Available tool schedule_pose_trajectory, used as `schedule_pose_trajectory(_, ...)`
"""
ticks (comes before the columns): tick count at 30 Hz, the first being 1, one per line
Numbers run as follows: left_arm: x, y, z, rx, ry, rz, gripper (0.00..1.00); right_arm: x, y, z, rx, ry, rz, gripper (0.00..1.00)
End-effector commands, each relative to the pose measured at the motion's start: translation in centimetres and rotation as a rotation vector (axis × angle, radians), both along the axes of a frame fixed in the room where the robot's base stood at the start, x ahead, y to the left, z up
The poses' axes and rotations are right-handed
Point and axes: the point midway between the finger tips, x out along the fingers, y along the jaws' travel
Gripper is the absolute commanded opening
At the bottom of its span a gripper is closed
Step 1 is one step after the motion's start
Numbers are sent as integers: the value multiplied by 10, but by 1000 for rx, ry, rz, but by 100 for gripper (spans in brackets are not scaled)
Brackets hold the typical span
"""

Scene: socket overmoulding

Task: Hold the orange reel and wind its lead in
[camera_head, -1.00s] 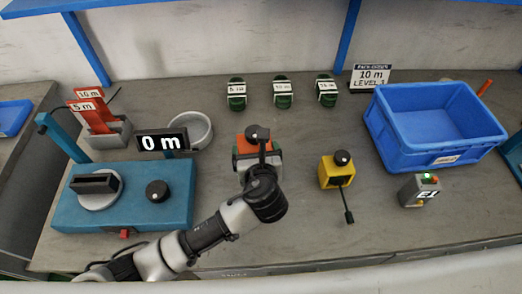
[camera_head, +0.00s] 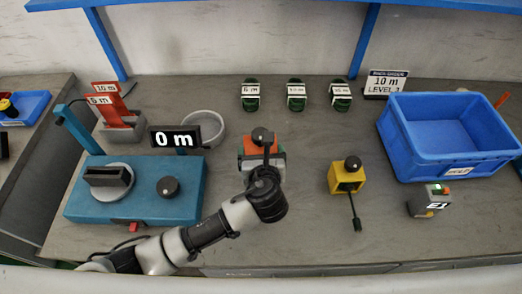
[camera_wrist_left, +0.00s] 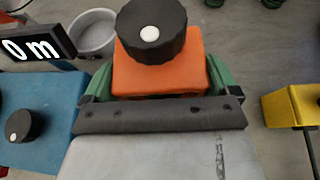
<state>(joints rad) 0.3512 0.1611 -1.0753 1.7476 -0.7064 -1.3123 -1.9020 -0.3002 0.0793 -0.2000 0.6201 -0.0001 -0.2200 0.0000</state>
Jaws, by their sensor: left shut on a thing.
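The orange reel (camera_head: 250,147) is a block with a black knob on top, in the middle of the table in the head view. It also shows in the left wrist view (camera_wrist_left: 150,77), where the black knob (camera_wrist_left: 152,30) has a white dot. My left gripper (camera_head: 262,158) is at the reel from the front. Its green-edged fingers lie on both sides of the orange body, shut on it. The reel's lead does not show; my wrist hides its front side. My right gripper is not in view.
A yellow reel (camera_head: 345,182) with a dangling black lead stands to the right. A blue meter machine (camera_head: 118,205) with a "0 m" display (camera_head: 174,139) stands left. A blue crate (camera_head: 399,153) and a grey E1 box (camera_head: 420,205) are at right. Several green coils (camera_head: 250,103) lie behind.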

Motion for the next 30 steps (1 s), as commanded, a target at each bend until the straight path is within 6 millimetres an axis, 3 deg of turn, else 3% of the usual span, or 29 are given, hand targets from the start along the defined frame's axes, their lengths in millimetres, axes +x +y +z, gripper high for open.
schedule_pose_trajectory(30, 0, 0, -52, 1, -1, 0, 67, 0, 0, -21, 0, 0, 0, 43)
